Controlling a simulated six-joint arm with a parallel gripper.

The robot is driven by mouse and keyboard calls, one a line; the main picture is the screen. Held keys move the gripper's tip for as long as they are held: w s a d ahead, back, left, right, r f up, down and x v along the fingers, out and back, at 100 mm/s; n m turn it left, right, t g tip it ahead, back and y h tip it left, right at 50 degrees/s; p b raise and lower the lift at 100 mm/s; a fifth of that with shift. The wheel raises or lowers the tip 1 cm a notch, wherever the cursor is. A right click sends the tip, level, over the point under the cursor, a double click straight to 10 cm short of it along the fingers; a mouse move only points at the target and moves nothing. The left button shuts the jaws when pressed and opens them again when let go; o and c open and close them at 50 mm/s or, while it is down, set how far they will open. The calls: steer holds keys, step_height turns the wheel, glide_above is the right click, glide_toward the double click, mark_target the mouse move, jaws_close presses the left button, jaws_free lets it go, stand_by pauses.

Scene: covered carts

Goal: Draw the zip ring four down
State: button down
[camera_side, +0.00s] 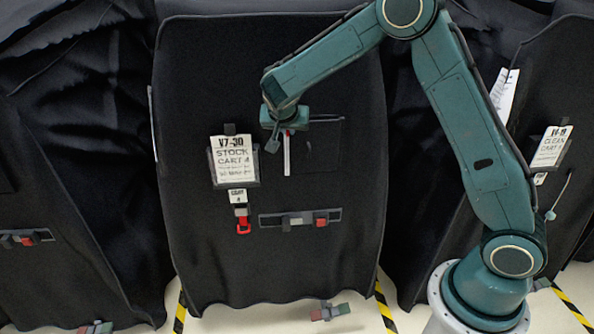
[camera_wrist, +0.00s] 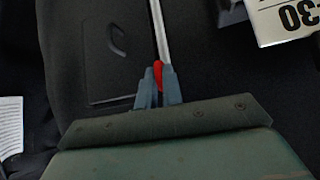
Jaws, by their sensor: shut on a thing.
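My gripper (camera_side: 283,137) is at the upper part of the black cover (camera_side: 340,80) on the middle cart, its fingers closed. In the wrist view, the fingertips (camera_wrist: 160,88) pinch a small red piece (camera_wrist: 159,72), which looks like the zip ring. A pale, straight zip strip (camera_wrist: 158,30) runs away from the red piece. In the side view, the strip (camera_side: 286,157) hangs straight down just below the gripper, with a bit of red at its top. The fingers hide part of the red piece.
A stock cart card (camera_side: 232,158) hangs left of the strip, with a red loop (camera_side: 243,226) below it. A flat bar with a red block (camera_side: 320,219) sits lower on the cover. A stitched panel lies beside the strip. Covered carts stand on both sides.

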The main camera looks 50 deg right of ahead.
step_height(320, 180, down, 14)
steer(key=shift+f, duration=0.1)
stand_by(0.4)
steer(key=c, duration=1.5)
jaws_free()
steer(key=shift+c, duration=0.2)
steer(key=shift+a, duration=0.1)
steer(key=v, duration=1.3)
steer(key=shift+a+r, duration=0.2)
steer(key=shift+r, duration=0.15)
steer(key=shift+s, duration=0.2)
